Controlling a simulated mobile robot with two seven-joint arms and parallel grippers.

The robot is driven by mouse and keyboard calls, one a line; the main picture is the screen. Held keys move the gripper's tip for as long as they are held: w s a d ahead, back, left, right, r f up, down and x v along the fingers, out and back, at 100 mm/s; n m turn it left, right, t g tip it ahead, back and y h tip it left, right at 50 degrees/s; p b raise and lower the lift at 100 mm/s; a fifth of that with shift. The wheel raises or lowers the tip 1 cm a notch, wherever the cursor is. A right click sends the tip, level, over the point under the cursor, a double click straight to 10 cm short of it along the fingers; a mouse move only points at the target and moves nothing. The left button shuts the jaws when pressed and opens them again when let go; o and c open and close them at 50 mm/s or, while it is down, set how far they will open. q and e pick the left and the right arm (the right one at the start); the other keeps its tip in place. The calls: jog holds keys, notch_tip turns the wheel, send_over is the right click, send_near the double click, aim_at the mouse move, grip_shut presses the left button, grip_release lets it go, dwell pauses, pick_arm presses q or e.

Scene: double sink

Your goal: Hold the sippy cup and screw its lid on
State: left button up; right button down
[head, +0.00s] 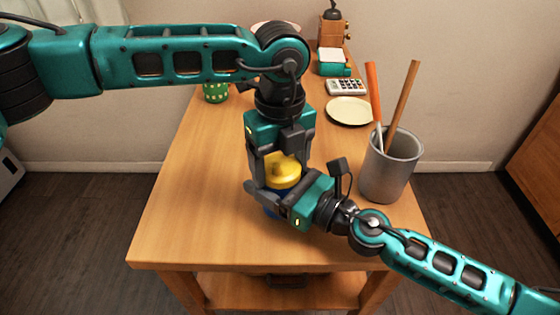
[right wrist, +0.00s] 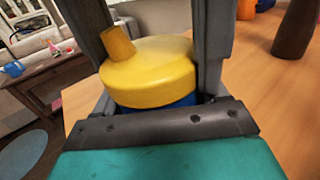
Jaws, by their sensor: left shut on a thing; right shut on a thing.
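The sippy cup's blue body (head: 271,211) stands near the front middle of the wooden table, mostly hidden by my grippers. Its yellow lid (head: 284,169) with a spout is on top. My left gripper (head: 280,174) points down from above and is shut on the lid, a finger on either side. My right gripper (head: 270,193) comes in from the right, lower down, and is shut on the cup body. In the right wrist view the lid (right wrist: 150,75) sits directly above a strip of blue cup (right wrist: 183,103). I cannot tell how tightly they are joined.
A grey utensil holder (head: 390,170) with wooden tools stands close to my right wrist. A cream plate (head: 348,111), a calculator (head: 346,87) and a green spotted cup (head: 216,93) are farther back. The table's front left (head: 185,225) is clear.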

pick_arm(q)
jog(key=o, duration=1.1)
jog(key=shift+o, duration=0.2)
jog(key=shift+r, duration=2.3)
jog(key=shift+c, duration=0.4)
jog(key=shift+r+n, duration=1.6)
jog(key=shift+r, duration=0.15)
